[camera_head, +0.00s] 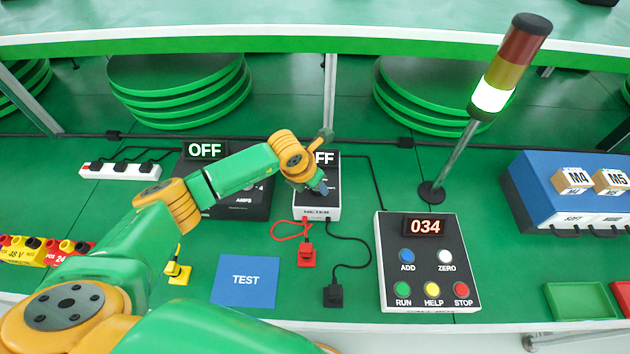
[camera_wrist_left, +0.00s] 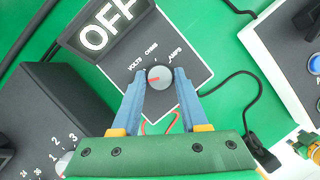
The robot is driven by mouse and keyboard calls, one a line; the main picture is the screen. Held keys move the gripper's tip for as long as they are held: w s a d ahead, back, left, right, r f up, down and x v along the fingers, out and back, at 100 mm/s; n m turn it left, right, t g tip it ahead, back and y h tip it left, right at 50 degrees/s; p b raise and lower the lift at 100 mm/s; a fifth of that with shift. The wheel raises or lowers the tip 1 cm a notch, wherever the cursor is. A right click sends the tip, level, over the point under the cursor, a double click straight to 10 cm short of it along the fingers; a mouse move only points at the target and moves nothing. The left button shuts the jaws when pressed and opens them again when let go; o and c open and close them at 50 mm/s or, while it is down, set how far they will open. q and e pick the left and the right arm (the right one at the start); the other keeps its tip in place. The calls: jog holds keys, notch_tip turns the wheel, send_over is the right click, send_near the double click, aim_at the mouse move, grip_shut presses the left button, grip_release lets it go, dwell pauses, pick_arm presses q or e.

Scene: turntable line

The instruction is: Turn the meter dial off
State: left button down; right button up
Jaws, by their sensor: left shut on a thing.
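The meter (camera_head: 319,212) is a small box with a black face and white sides, with a red and a black lead at its front. Its screen reads OFF, partly covered by my arm in the head view, and also shows in the left wrist view (camera_wrist_left: 110,25). The grey round dial (camera_wrist_left: 160,77) has a red pointer mark toward the picture's left; VOLTS, OHMS and AMPS are printed around it. My left gripper (camera_head: 322,188) is over the meter, its blue fingers (camera_wrist_left: 160,85) shut on the dial from both sides.
A black power supply (camera_head: 250,208) reading OFF stands left of the meter. A control box (camera_head: 425,250) with coloured buttons and 034 is at right. A signal tower (camera_head: 455,160) rises behind it. A blue TEST mat (camera_head: 245,281) and plugs (camera_head: 307,256) lie in front.

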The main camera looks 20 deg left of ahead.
pick_arm(q)
jog(key=shift+d+r+n+y, duration=0.1)
jog(key=shift+n+y, duration=0.4)
jog(key=shift+n, duration=1.1)
jog(key=shift+c, duration=2.2)
grip_release()
jog(key=b+v, duration=0.1)
jog(key=v, duration=0.6)
